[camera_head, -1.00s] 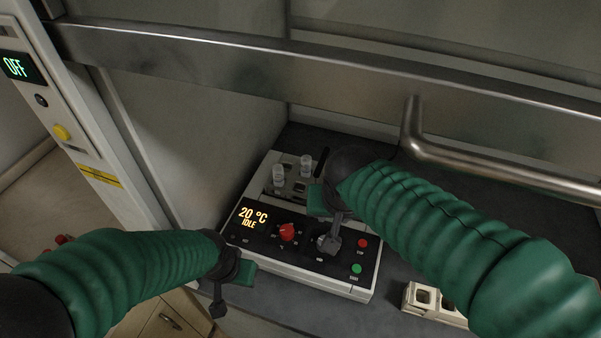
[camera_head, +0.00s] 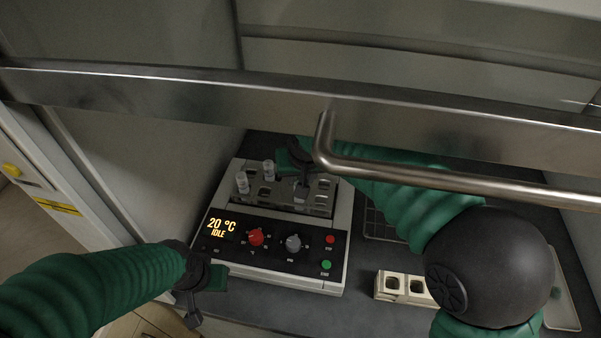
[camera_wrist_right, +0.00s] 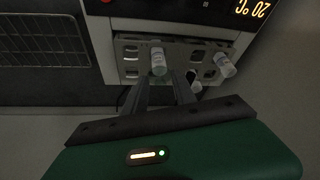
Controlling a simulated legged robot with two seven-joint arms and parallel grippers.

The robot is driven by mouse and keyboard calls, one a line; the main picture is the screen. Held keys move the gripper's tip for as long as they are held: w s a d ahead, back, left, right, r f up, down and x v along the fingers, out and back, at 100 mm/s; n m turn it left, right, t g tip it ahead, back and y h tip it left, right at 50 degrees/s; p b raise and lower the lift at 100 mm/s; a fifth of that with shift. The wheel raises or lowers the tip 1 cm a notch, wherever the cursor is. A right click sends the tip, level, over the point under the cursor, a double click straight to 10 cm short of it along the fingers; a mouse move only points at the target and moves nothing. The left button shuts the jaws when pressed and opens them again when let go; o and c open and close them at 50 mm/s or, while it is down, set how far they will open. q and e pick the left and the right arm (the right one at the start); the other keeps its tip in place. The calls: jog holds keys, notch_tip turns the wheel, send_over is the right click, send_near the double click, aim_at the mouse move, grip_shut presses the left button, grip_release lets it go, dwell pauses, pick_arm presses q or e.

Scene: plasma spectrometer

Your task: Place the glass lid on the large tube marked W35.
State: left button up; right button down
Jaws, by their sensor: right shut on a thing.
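My right gripper (camera_head: 301,184) reaches over the tube rack (camera_head: 318,199) on the heating block. Its fingers (camera_wrist_right: 162,83) are shut on a small clear glass piece with a pale top (camera_wrist_right: 158,60), at the right part of the rack in the head view. I cannot tell whether this is the lid or a tube, or how far it sits in a hole. Two clear tubes, (camera_head: 242,182) and (camera_head: 268,170), stand in the left part of the rack. No W35 marking is readable. My left gripper (camera_head: 204,286) hangs at the block's front left; its finger opening is unclear.
The heating block's panel (camera_head: 268,243) reads 20 °C IDLE. A metal sash rail with a bent handle (camera_head: 325,140) crosses above the right arm. A cream holder with square holes (camera_head: 391,286) and a wire rack (camera_head: 378,225) lie to the right.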

aim_at(299, 178)
jog(key=shift+w+d+f, duration=0.1)
jog(key=shift+w, duration=1.05)
jog(key=f, duration=0.2)
jog(key=w+a+f+p, duration=0.1)
jog(key=shift+f, duration=0.4)
pick_arm(q)
jog(key=shift+a+r, duration=0.3)
jog(key=shift+r, duration=0.3)
pick_arm(e)
jog(key=shift+d, duration=0.1)
jog(key=c, duration=1.3)
grip_release()
jog(key=shift+s+d, duration=0.1)
pick_arm(q)
jog(key=shift+d, duration=0.35)
pick_arm(e)
jog(key=shift+d, duration=0.15)
